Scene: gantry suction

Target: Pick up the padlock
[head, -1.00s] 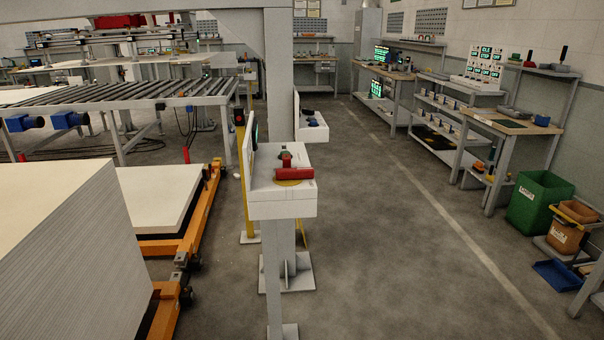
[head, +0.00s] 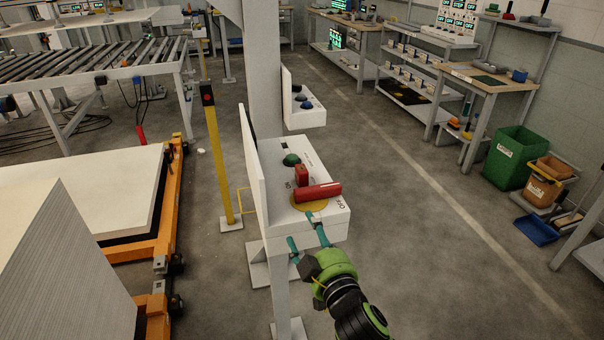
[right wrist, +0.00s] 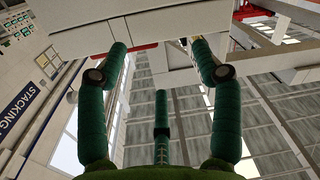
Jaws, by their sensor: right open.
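A small red upright block (head: 301,174), which looks like the padlock, stands on the white control box (head: 329,222) in the head view. It is right behind a red bar-shaped handle (head: 320,192) on a yellow disc; its shackle cannot be made out. My right gripper (head: 307,241) is open and empty at the near side of the box, below its top and short of the red parts. In the right wrist view my open fingers (right wrist: 162,62) reach up by the box's underside, and the box hides most of the red. My left gripper is not in view.
A green button (head: 291,159) sits behind the red block. A white upright panel (head: 252,170) borders the box on the left, with a grey column (head: 262,80) behind. A second white box (head: 306,113) stands farther back.

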